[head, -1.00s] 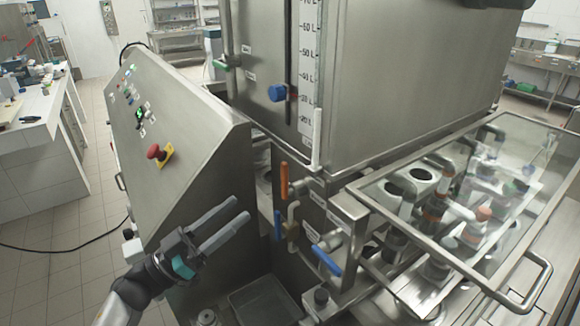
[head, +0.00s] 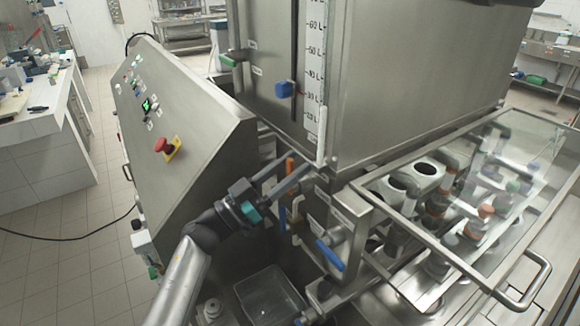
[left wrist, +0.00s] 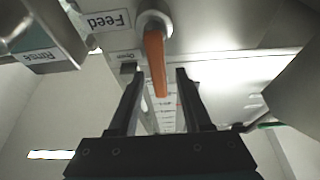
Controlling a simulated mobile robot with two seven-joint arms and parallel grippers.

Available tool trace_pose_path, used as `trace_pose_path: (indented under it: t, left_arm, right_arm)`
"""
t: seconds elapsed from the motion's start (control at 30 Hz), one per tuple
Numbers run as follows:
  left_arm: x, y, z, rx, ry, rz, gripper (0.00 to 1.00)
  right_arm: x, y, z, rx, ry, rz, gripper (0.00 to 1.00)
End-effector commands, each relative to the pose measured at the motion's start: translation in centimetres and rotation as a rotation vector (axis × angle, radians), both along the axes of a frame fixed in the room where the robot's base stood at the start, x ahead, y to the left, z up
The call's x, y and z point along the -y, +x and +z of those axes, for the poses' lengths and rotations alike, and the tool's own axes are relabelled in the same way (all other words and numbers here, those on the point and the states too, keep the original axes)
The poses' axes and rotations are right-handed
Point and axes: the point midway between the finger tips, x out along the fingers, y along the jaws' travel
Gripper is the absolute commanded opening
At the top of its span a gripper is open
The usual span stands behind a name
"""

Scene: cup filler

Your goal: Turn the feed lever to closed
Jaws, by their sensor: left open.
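The feed lever is an orange handle (head: 290,163) on the front of the filler, below the tank. In the left wrist view the orange lever (left wrist: 155,62) runs from a round metal pivot beside a label reading "Feed" (left wrist: 108,20). My left gripper (head: 296,164) is open at the lever. In the left wrist view its two fingers (left wrist: 157,76) stand on either side of the orange handle, with visible gaps to it. In the head view the fingers partly hide the lever. My right gripper is not in view.
A blue lever (head: 329,256) and another blue handle (head: 282,219) sit close below. A glass-topped guard with a metal frame (head: 452,273) stands to the right. The sloped control panel (head: 190,110) with a red stop button (head: 161,145) is left of the gripper. A clear bin (head: 270,297) lies below.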

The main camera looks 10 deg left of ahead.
Motion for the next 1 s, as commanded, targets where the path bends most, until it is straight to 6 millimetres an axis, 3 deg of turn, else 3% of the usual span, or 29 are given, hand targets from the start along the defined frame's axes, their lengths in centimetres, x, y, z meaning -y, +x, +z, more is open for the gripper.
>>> trace_pose_path:
  t: [0.07, 0.47, 1.0]
  left_arm:
    - [-0.01, -0.01, -0.02, 0.000, 0.000, 0.000, 0.47]
    - [-0.04, -0.04, -0.02, 0.000, 0.000, 0.000, 0.01]
    - [-0.05, -0.05, -0.05, 0.000, 0.000, 0.000, 0.00]
  right_arm:
    - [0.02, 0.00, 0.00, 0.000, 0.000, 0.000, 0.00]
    - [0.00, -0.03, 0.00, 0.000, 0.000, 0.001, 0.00]
    - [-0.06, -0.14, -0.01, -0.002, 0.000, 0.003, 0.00]
